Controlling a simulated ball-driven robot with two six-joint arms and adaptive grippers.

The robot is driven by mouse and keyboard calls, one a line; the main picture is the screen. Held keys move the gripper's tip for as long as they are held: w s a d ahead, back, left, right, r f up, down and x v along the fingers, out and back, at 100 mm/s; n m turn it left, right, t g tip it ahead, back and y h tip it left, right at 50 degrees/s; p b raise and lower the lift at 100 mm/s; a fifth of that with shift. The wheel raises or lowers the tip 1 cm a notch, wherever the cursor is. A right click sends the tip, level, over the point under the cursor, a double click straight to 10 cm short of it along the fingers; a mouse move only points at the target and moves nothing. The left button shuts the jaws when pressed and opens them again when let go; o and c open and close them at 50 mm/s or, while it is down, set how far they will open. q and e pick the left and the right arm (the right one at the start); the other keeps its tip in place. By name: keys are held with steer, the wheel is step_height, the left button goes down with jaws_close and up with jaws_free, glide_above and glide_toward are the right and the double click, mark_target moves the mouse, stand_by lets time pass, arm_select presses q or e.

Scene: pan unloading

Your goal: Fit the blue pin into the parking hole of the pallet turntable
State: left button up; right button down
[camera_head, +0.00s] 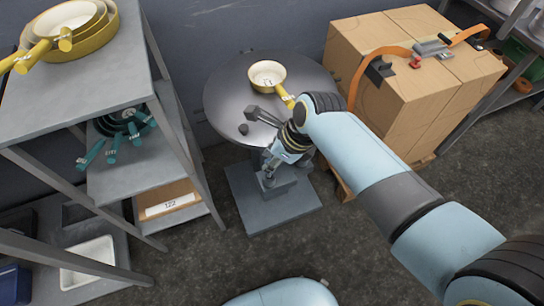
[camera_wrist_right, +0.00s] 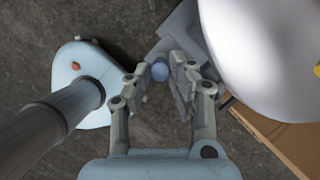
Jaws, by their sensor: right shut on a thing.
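The pallet turntable (camera_head: 222,98) is a round grey disc on a pedestal with a square foot plate (camera_head: 240,185). Its disc also fills the upper right of the right wrist view (camera_wrist_right: 270,50). My right gripper (camera_head: 268,178) is beside the pedestal, below the disc's front edge. In the right wrist view the fingers of my right gripper (camera_wrist_right: 161,78) are closed on the blue pin (camera_wrist_right: 160,71). Only the pin's rounded blue end shows between the fingertips. I cannot make out the parking hole or whether the pin touches it. My left gripper is out of view.
A yellow pan (camera_head: 268,74) stands on the disc, with its handle toward my right arm. Strapped cartons (camera_head: 395,90) stand at right. A shelf rack (camera_head: 85,85) with pans stands at left.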

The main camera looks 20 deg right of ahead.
steer(key=shift+f+b, duration=0.8)
steer(key=shift+f, duration=0.65)
stand_by(0.5)
steer(key=c, duration=1.1)
jaws_free()
steer(key=v, duration=1.2)
